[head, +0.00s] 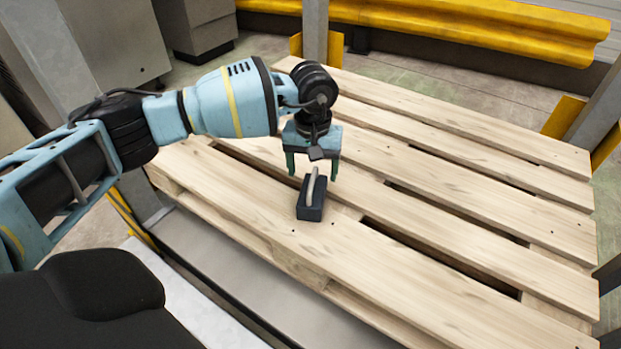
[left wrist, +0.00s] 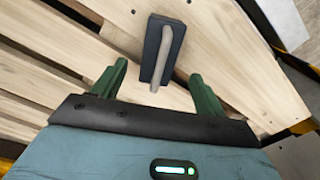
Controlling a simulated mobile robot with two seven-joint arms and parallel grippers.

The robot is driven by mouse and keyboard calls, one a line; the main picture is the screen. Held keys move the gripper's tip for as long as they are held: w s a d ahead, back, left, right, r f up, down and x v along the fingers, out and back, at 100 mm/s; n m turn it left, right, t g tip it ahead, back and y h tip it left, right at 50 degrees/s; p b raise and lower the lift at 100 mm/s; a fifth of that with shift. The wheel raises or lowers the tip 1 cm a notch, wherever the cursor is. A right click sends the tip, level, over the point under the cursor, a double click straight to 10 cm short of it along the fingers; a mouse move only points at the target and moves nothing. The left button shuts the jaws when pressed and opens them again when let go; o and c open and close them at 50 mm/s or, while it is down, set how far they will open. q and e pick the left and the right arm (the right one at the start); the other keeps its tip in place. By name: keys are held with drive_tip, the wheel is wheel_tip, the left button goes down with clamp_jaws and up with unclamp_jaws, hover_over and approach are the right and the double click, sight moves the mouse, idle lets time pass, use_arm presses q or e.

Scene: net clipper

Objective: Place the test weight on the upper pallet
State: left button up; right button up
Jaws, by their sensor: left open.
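The test weight (head: 311,209) is a dark block with a pale handle along its top. It rests on a plank of the wooden pallet (head: 430,270). My left gripper (head: 313,171) is open above and just behind the weight in the head view, fingers pointing down. In the left wrist view the weight (left wrist: 161,50) lies beyond the two green fingertips (left wrist: 158,82), between their lines and apart from both. Nothing is between the fingers except the near end of the handle, seen in line with them. My right gripper is not in view.
Upright grey posts (head: 315,30) with yellow guards stand behind and at the right of the pallet. A yellow barrier rail (head: 450,20) runs along the back. The pallet planks around the weight are bare, with dark gaps between them.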

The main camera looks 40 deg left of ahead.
use_arm(q)
drive_tip(key=shift+r+p, duration=0.6)
drive_tip(key=shift+r, duration=1.8)
